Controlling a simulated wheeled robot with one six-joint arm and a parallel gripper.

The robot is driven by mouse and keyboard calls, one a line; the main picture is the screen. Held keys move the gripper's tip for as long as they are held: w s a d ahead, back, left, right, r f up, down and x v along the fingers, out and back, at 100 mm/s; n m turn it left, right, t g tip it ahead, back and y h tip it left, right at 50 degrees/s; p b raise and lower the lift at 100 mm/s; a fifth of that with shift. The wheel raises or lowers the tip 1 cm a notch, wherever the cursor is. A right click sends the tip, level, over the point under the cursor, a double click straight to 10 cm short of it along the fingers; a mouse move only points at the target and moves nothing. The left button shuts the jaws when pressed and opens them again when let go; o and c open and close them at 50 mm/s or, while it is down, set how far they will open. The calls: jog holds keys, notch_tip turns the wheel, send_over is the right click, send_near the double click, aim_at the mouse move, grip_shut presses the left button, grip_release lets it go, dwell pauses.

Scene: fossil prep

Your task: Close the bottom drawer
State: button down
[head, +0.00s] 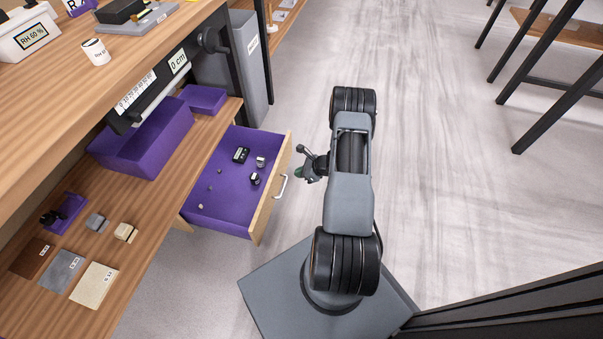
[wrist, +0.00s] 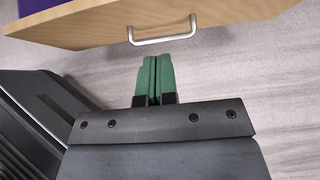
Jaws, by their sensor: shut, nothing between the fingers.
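The bottom drawer (head: 219,211) stands pulled out from under the wooden bench, with a purple lining and several small items inside. Its wooden front (head: 270,190) carries a metal bar handle (head: 281,186). In the wrist view the drawer front (wrist: 100,25) and its handle (wrist: 163,38) lie just past my fingertips. My gripper (head: 300,174) is to the right of the drawer front in the head view. Its green fingers (wrist: 155,60) are together and empty, near the handle; I cannot tell if they touch it.
The bench shelf (head: 165,185) holds a purple bin (head: 150,140) and sample tiles (head: 93,284). A grey bin (head: 250,60) stands beyond the drawer. Black-legged tables (head: 555,110) are at the right. The floor (head: 430,150) between is clear.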

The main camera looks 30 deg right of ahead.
aim_at(275, 176)
jog(key=b+x, duration=0.1)
jog(key=x, duration=0.4)
jog(key=a+r+b+x, duration=0.1)
jog(key=x, duration=0.2)
jog(key=shift+w+d+r+b, duration=0.1)
jog(key=shift+w+b, duration=0.2)
jog(key=shift+b, duration=0.05)
jog(key=shift+w+a+r, duration=0.1)
jog(key=shift+w+a, duration=0.4)
jog(key=shift+w, duration=0.05)
